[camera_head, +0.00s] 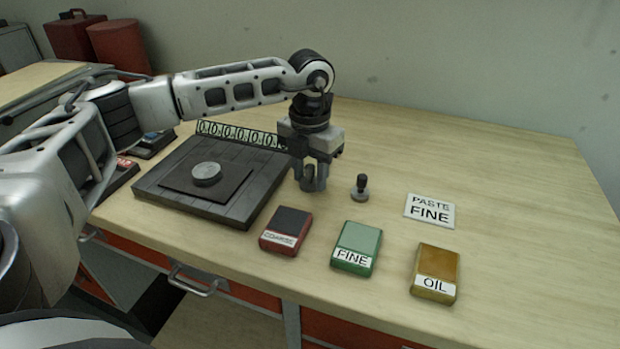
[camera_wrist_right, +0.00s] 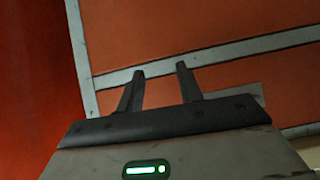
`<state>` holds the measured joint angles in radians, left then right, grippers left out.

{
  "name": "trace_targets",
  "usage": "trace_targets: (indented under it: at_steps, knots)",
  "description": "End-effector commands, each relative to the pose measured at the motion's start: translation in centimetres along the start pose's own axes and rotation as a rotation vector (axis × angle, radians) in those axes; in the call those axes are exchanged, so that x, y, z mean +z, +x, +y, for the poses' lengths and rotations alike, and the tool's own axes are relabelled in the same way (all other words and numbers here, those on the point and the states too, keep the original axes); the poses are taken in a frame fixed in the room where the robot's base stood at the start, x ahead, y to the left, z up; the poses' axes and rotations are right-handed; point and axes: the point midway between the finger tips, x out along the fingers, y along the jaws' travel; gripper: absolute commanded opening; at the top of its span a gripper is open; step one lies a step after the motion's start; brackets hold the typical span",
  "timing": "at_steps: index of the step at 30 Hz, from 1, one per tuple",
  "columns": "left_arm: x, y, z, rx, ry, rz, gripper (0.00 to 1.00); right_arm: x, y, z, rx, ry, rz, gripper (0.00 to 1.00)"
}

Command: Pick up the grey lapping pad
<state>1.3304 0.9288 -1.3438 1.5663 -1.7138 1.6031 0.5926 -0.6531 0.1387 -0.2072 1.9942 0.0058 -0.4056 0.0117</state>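My left gripper (camera_head: 311,182) points straight down over the table, right of the dark board. A small dark grey piece, seemingly a knobbed pad (camera_head: 308,177), is between its fingers, low near the table top; the fingers partly hide it, and I cannot tell whether they press on it. A similar small pad with a black knob and a grey base (camera_head: 360,188) stands upright on the table just right of the gripper. My right gripper (camera_wrist_right: 160,75) shows in the right wrist view, its two fingers apart with nothing between them.
A dark board (camera_head: 235,208) carries a grey disc (camera_head: 206,174) on a plate. In front lie a red-and-black block (camera_head: 286,229), a green FINE block (camera_head: 357,247) and a yellow OIL block (camera_head: 436,272). A PASTE FINE card (camera_head: 430,210) lies right. The table's far right is clear.

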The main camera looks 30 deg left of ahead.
Motion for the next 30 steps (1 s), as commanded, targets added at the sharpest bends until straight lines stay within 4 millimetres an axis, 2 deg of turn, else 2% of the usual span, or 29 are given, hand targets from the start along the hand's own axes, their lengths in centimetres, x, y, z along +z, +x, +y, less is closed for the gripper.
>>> trace_targets:
  at_steps: [11,17,26,30]
  knots:
    - [0.1,-0.6,0.0,0.0,0.0,-0.002,0.11,0.3,0.1,0.0,-0.001,0.001,-0.004,0.36]
    - [0.1,-2.9,0.0,-0.001,0.0,-0.007,0.11,0.7,0.5,-0.1,-0.003,0.003,0.0,0.36]
    - [-4.4,-9.4,-3.1,0.001,0.007,-0.008,0.11,0.8,0.8,-0.3,-0.012,0.0,0.012,0.36]
    - [-7.4,-10.7,-5.3,0.001,0.008,-0.006,0.11,1.2,1.2,-0.3,-0.016,-0.002,0.01,0.36]
